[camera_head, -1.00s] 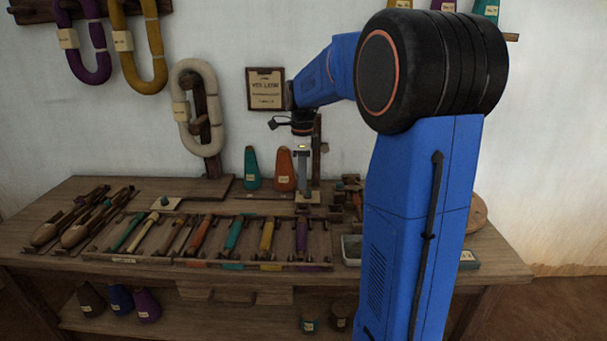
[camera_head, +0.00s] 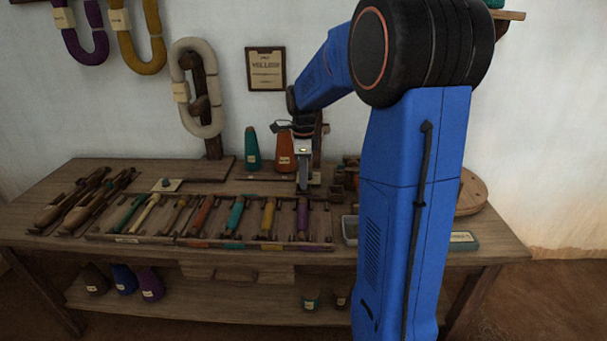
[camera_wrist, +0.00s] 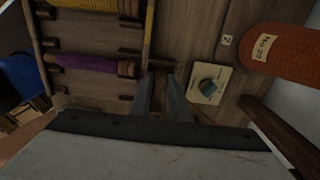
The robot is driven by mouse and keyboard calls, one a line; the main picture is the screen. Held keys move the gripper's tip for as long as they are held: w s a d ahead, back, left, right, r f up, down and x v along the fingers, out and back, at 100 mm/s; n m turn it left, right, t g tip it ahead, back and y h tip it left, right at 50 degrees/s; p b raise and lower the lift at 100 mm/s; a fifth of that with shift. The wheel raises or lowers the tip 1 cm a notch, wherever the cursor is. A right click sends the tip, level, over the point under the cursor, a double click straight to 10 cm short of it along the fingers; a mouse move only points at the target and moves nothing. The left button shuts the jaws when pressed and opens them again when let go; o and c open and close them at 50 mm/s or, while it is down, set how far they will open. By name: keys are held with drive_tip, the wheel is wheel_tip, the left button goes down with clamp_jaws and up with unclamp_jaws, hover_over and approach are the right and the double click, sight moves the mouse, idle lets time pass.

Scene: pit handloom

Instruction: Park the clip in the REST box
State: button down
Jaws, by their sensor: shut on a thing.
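My gripper (camera_head: 303,186) is low over the bench, behind the purple bobbin and in front of the orange cone. In the wrist view its two fingers (camera_wrist: 161,76) are close together on something small and dark, taken to be the clip, though its shape is not clear. I cannot make out a REST label, so which box is the REST box is unclear.
A rack of coloured bobbins, with a purple one (camera_head: 303,218), lies in front of my gripper. An orange cone (camera_head: 285,153) and a teal cone (camera_head: 252,150) stand behind. Small dark wooden parts (camera_head: 342,182) and a grey tray (camera_head: 350,229) are to the right.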

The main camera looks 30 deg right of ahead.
drive_tip(key=shift+f, duration=0.1)
idle(0.3)
drive_tip(key=c, duration=1.3)
unclamp_jaws()
drive_tip(key=shift+o, duration=0.2)
drive_tip(key=shift+r, duration=4)
